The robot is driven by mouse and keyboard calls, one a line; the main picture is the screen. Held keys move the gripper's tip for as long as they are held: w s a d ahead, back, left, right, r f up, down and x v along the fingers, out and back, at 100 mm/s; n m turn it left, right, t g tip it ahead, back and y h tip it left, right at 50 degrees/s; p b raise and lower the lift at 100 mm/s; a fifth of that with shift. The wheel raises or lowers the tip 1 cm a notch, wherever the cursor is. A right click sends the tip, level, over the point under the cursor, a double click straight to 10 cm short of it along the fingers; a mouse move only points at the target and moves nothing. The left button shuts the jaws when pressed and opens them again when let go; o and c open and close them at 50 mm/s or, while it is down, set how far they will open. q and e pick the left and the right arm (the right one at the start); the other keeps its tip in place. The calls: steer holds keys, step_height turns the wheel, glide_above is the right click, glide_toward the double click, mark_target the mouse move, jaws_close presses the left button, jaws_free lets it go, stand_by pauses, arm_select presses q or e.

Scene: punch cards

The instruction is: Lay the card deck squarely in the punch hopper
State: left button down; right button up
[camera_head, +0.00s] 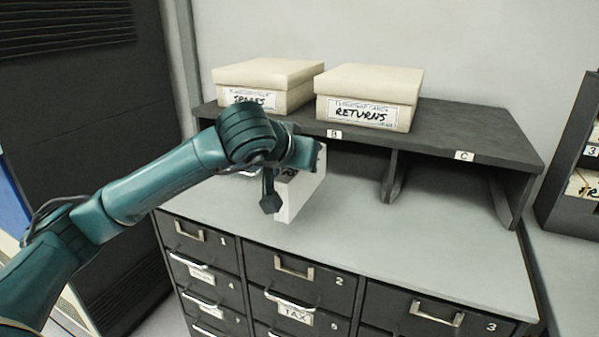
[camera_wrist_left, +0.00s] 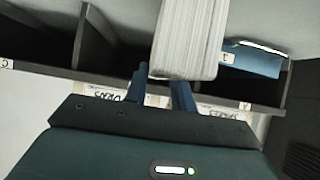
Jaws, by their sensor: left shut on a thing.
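The card deck (camera_head: 303,192) is a pale, thick stack of cards, held upright over the grey cabinet top. It also shows in the left wrist view as a layered white block (camera_wrist_left: 188,42). My left gripper (camera_head: 284,180) is shut on the card deck, with its blue fingers (camera_wrist_left: 162,88) at the deck's near end. Whether the deck touches the top, I cannot tell. Part of it is hidden by my gripper. No punch hopper can be made out in either view. My right gripper is not in view.
A dark shelf (camera_head: 470,128) with open compartments stands on the cabinet top (camera_head: 410,240). Two cream boxes, including RETURNS (camera_head: 368,97), sit on it. A blue object (camera_wrist_left: 252,60) lies near a compartment. Drawers (camera_head: 300,280) are below. The cabinet top is clear at right.

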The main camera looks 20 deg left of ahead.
arm_select(q)
steer(key=shift+f, duration=1.55)
steer(key=shift+f, duration=0.15)
steer(key=c, duration=1.2)
jaws_free()
steer(key=shift+f, duration=0.1)
steer(key=shift+o, duration=0.2)
steer(key=shift+r, duration=0.35)
steer(key=v, duration=1.2)
steer(key=shift+f, duration=0.15)
